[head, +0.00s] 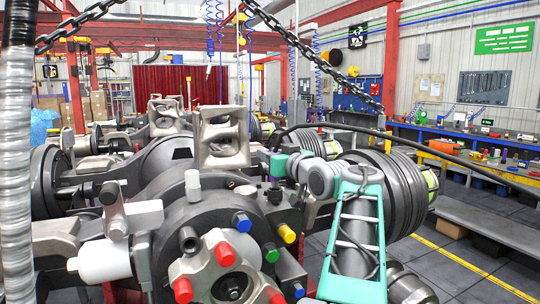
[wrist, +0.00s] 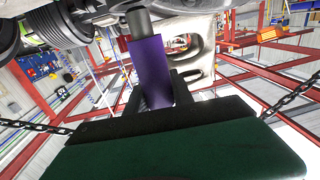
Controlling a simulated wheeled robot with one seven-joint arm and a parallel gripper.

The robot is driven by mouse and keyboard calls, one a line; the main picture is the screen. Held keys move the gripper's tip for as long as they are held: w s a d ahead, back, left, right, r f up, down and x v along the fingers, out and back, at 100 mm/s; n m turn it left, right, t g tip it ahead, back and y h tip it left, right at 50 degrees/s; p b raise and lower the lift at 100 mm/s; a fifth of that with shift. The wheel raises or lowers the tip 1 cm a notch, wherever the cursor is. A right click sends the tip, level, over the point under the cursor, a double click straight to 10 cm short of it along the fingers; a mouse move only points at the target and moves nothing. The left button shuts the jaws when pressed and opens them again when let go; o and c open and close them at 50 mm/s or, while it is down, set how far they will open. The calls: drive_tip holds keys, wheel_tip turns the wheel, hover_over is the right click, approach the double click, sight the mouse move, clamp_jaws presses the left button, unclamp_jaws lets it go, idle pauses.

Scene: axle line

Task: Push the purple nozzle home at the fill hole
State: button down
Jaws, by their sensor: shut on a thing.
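In the wrist view, the purple nozzle (wrist: 152,72) stands between the dark fingers of my gripper (wrist: 158,92), which is shut on it. A grey cylindrical tip (wrist: 138,22) shows at the nozzle's far end, close to grey metal parts. I cannot tell whether that tip touches them or sits in a hole. In the head view, my gripper (head: 273,188) is small and partly hidden beside the large grey axle housing (head: 185,220). The purple nozzle cannot be made out there. The fill hole is not discernible in either view.
Red (head: 225,254), blue and yellow caps stick out of the axle's near face. A pale bracket block (head: 222,140) stands above the housing. Chains hang across the top, and a black hose (head: 430,146) crosses on the right. Open floor lies at the lower right, before a workbench.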

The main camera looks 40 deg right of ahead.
drive_tip(key=shift+f+b, duration=1.3)
drive_tip(key=shift+f, duration=0.05)
drive_tip(key=c, duration=1)
unclamp_jaws()
drive_tip(key=shift+c, duration=0.2)
drive_tip(key=shift+s+f, duration=0.15)
drive_tip(key=shift+s, duration=0.3)
drive_tip(key=s+a+b, duration=0.1)
drive_tip(key=s+b, duration=0.1)
drive_tip(key=s, duration=0.4)
drive_tip(key=shift+s+a, duration=0.25)
drive_tip(key=shift+s, duration=0.15)
